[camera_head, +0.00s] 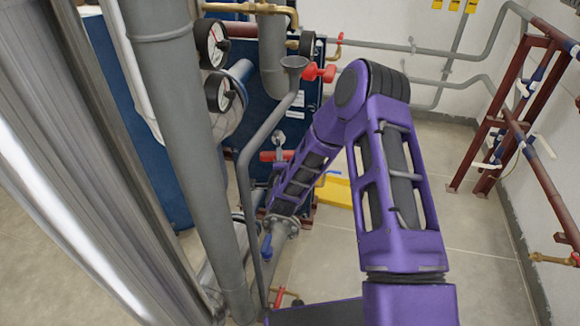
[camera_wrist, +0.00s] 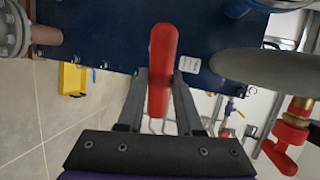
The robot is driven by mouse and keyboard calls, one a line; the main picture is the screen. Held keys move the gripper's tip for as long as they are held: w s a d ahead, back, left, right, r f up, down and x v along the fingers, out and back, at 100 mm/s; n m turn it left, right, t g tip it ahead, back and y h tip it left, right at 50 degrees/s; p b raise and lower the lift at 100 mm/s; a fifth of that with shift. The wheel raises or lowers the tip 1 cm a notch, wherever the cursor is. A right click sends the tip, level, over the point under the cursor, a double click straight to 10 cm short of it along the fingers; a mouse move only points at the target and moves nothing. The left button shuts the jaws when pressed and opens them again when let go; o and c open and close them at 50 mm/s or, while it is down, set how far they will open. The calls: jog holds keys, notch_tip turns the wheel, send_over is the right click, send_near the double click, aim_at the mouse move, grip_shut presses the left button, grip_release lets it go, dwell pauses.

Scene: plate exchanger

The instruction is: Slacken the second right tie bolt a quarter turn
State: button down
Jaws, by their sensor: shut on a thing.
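In the wrist view my gripper (camera_wrist: 160,76) has a finger on each side of a red handle (camera_wrist: 164,45) and is shut on it. The handle stands upright in the picture, in front of a dark blue plate (camera_wrist: 100,32). Small bolt ends show along the plate's edge. I cannot tell which is the second right tie bolt, or whether the handle is joined to one. In the head view the blue frame (camera_head: 285,105) stands behind pipes and gauges. My purple forearm reaches down beside it, and my gripper is hidden there.
Grey pipes (camera_head: 180,120) and dial gauges (camera_head: 217,92) crowd the left. A red valve handle (camera_head: 319,73) sits close to my arm. A yellow object (camera_head: 336,190) is on the floor. A red-brown pipe rack (camera_head: 500,130) stands right, with open floor between.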

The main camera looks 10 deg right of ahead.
jog(key=w+d+m+t+h+b, duration=0.1)
jog(key=w+d+m+h+b, duration=0.1)
jog(key=w+d+h, duration=0.4)
jog(key=shift+w+d+m+t, duration=0.35)
jog(key=shift+w+m, duration=0.1)
jog(key=shift+m, duration=0.35)
dwell(0.4)
jog(key=m, duration=0.6)
jog(key=shift+w+d, duration=0.1)
jog(key=shift+w, duration=0.2)
jog(key=shift+w, duration=0.1)
